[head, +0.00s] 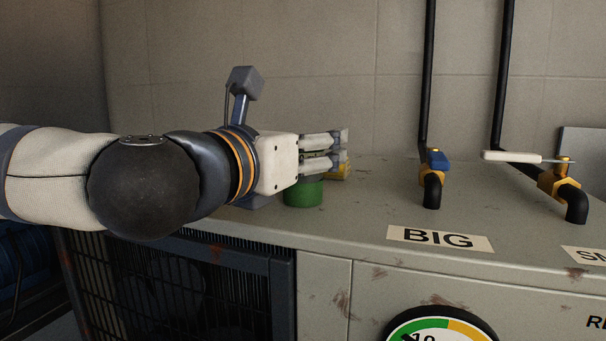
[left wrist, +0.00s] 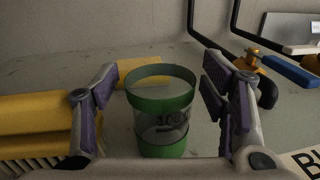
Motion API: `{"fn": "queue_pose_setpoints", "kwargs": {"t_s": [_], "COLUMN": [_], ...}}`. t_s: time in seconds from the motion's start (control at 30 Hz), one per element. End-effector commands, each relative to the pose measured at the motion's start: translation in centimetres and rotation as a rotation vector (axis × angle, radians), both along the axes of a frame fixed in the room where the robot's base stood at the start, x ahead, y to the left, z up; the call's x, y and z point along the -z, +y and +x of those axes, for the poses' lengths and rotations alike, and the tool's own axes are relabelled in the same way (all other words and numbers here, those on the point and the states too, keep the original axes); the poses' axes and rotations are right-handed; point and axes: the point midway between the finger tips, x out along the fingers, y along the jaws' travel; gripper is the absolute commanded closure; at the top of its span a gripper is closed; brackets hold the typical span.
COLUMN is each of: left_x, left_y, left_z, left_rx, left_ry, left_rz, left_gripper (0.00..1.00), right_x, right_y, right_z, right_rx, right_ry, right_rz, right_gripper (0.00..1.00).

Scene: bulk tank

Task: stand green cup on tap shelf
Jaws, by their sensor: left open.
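The green cup (left wrist: 161,105) stands upright in the left wrist view, clear-walled with green bands at rim and base and dark marks on its side. In the head view its green lower part (head: 304,193) shows on the shelf top, and my left gripper hides the upper part. My left gripper (head: 342,151) is open. In the left wrist view its fingers (left wrist: 165,85) are on either side of the cup, with gaps between. The tap shelf (head: 330,220) is the grey top with a blue-handled tap (head: 433,172) beside the BIG label (head: 440,238). My right gripper is not in view.
A white-handled tap (head: 560,180) stands further right, near another label (head: 590,256). A yellow object (left wrist: 40,120) lies left of the cup in the left wrist view. The shelf is bare between the cup and the blue-handled tap.

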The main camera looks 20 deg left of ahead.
Motion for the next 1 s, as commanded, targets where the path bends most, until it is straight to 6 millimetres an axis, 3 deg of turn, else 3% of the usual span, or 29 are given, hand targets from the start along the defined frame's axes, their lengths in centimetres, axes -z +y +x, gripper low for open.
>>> {"fn": "queue_pose_setpoints", "kwargs": {"t_s": [0.07,0.27,0.67,0.83,1.0], "left_x": [0.0,-0.1,-0.7,-4.1,-9.3], "left_y": [0.0,0.0,0.0,0.0,-1.1], "left_z": [0.0,-0.1,-0.1,-0.3,-4.6], "left_rx": [0.0,0.0,-0.001,-0.001,0.0], "left_ry": [-0.001,-0.001,-0.003,-0.011,-0.021], "left_rz": [0.0,0.0,-0.001,-0.003,0.0], "left_gripper": [0.33,0.76,0.8,0.8,0.8], "right_x": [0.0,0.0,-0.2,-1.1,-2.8], "right_y": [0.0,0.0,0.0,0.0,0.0], "right_z": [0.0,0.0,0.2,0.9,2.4], "right_rx": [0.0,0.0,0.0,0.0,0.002], "right_ry": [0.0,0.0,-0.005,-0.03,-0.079], "right_rz": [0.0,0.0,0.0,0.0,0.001], "right_gripper": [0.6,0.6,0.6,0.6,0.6]}}
